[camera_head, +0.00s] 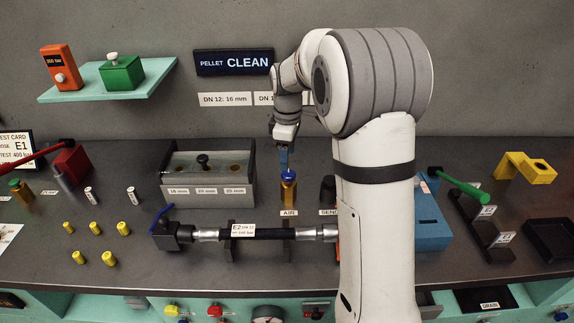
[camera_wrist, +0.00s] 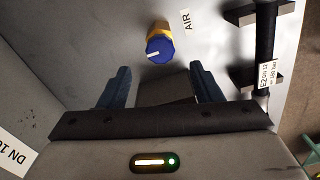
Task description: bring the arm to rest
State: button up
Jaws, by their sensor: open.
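My arm reaches over the bench, with my gripper (camera_head: 284,160) low in front of the back wall, just above the brass AIR fitting with a blue cap (camera_head: 288,188). In the wrist view, my gripper (camera_wrist: 160,84) has its two dark blue fingers spread apart with nothing between them. From the head view I cannot tell how close the fingertips are to the cap.
A black hose tagged E2 (camera_head: 268,233) lies in holders in front of the AIR fitting. A grey box with labelled compartments (camera_head: 207,191) stands to the left. My arm hides part of a blue box (camera_head: 432,225). A teal shelf (camera_head: 87,92) is at upper left.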

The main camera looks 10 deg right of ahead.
jog(key=shift+r, duration=1)
jog(key=shift+s+r, duration=0.15)
jog(key=s+r+m+t, duration=0.1)
jog(key=s+m, duration=1.2)
jog(key=s, duration=1.5)
jog(key=shift+d+r+t, duration=0.25)
jog(key=shift+t, duration=0.65)
